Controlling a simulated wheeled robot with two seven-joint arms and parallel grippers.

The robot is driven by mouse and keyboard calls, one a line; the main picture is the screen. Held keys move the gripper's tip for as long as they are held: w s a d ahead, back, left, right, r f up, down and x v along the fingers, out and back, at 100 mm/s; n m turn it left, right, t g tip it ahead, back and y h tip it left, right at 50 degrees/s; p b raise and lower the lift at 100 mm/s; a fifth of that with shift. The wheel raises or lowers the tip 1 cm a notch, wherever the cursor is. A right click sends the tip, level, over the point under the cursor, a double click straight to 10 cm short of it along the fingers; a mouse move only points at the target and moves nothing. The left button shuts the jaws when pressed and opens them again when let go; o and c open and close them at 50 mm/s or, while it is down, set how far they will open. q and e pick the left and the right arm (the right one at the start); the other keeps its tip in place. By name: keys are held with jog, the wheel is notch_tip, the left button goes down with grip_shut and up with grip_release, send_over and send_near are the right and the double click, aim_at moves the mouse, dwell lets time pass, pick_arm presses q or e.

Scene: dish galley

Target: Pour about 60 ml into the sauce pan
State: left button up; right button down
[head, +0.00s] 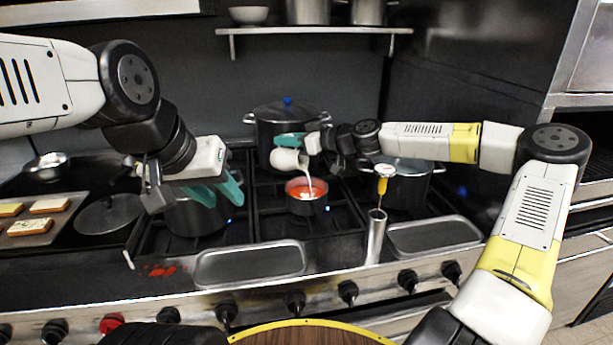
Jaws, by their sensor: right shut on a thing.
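The small sauce pan (307,206) sits on the middle of the stove with orange-red contents. My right gripper (290,141), with teal fingers, is shut on a white jug (286,160) behind and above the pan. The jug is tilted, and a white stream (304,170) runs from it down into the pan. The level left in the jug cannot be seen. My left gripper (217,191) is to the left of the pan, above a pot (192,218). Its teal fingers look apart with nothing between them.
A large lidded pot (290,118) stands behind the jug, another lidded pot (408,182) to the right. A metal cylinder (375,236) with a yellow-handled tool (383,178) stands front right. Trays (250,264) line the front edge; toast lies at left.

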jog(key=shift+s+d+r+t+y, duration=0.35)
jog(key=shift+d+r+t+y, duration=0.15)
jog(key=shift+d+y, duration=0.2)
dwell(0.8)
jog(key=shift+w+a+f+g+h, duration=0.2)
jog(key=shift+a+g+h, duration=0.05)
jog(key=shift+a+h, duration=0.15)
jog(key=shift+w+a+f+g+h, duration=0.15)
jog(key=shift+w+a+g+h, duration=0.1)
jog(key=shift+a+h, duration=0.15)
jog(key=shift+w+a+f+g+h, duration=0.2)
jog(key=shift+a+f+g+h, duration=0.2)
jog(key=shift+h, duration=0.2)
jog(key=shift+d+f, duration=0.1)
jog(key=shift+d, duration=0.05)
